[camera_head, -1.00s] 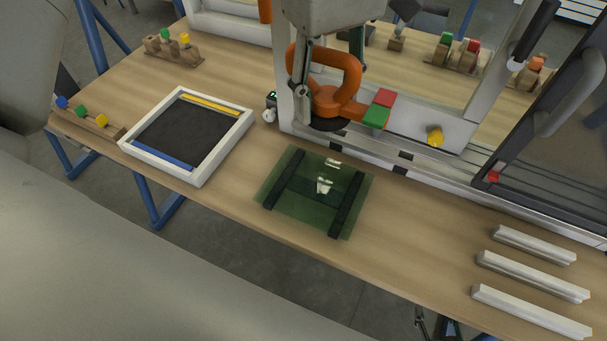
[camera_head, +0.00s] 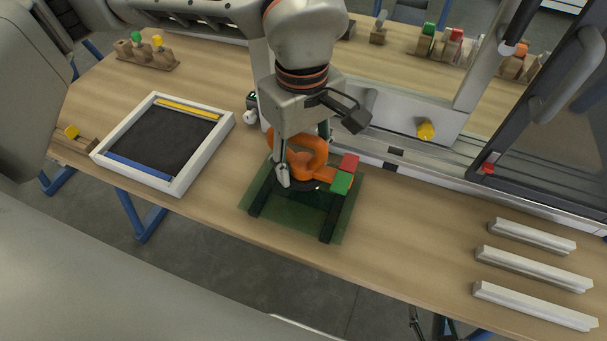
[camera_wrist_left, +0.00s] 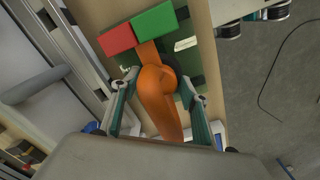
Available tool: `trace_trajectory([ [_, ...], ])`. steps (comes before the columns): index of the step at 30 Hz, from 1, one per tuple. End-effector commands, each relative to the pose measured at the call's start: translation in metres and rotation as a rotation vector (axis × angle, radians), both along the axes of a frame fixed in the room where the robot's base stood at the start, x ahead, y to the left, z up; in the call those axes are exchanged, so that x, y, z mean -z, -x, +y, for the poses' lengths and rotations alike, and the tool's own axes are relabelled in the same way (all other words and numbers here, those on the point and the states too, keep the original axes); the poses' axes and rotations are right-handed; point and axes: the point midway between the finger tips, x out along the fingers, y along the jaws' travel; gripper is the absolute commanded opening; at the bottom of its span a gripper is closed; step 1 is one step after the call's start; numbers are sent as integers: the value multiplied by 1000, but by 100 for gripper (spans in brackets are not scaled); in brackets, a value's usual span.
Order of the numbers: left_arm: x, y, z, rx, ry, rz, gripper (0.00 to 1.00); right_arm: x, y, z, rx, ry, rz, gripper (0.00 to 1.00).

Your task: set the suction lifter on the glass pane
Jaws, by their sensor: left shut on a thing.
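The orange suction lifter (camera_head: 305,160) has a looped handle, a dark round pad, and a red and a green block at one end. My left gripper (camera_head: 303,168) is shut on its handle and holds it over the far part of the glass pane. The lifter also shows between the fingers in the left wrist view (camera_wrist_left: 158,95). The green, see-through glass pane (camera_head: 299,219) lies on two dark bars on the table. The gripper and lifter hide its far part. I cannot tell whether the pad touches the glass. My right gripper is not in view.
A white frame (camera_head: 207,158) with a dark inside, a blue strip and a yellow strip lies to the left on the wooden table (camera_head: 410,235). Three white profiles (camera_head: 532,268) lie at the right. A large upright frame structure (camera_head: 545,120) stands behind the pane.

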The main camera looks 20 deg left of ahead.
Motion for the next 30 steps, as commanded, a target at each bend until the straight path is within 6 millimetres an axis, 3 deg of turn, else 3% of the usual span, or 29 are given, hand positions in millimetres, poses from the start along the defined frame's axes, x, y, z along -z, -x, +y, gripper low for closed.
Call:
trace_trajectory([
  [5, 9, 0, 0, 0, 1, -1, 13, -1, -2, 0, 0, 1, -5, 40],
  [13, 46, 1, 0, 1, -1, 3, 13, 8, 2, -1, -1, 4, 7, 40],
  [25, 50, 0, 0, 0, 1, -1, 13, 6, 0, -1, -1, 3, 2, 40],
  [26, 51, 0, 0, 0, 0, -1, 47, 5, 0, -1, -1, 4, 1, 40],
  [27, 51, 0, 0, 0, 0, -1, 57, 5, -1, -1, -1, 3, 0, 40],
  [30, 50, 0, 0, 0, 0, -1, 61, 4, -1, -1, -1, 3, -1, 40],
])
